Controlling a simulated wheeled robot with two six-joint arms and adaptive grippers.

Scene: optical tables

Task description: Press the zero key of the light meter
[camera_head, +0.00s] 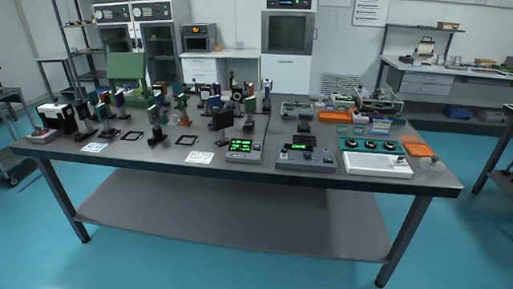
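Two boxy instruments with lit green displays stand at the front edge of the optical table (330,182). The left one is a grey unit (243,160) with a large display of several green rows. The right one is a wider grey-blue unit (306,164) with a small green readout and a few knobs or keys. I cannot tell for certain which is the light meter, and the zero key is too small to make out. Neither of my grippers is in view.
Several optical mounts (157,130) crowd the table's left half. A white box (377,165) and a teal panel with three dark dials (371,146) stand right of the instruments. Orange trays (416,150) lie at the right. Blue floor (150,255) in front is clear.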

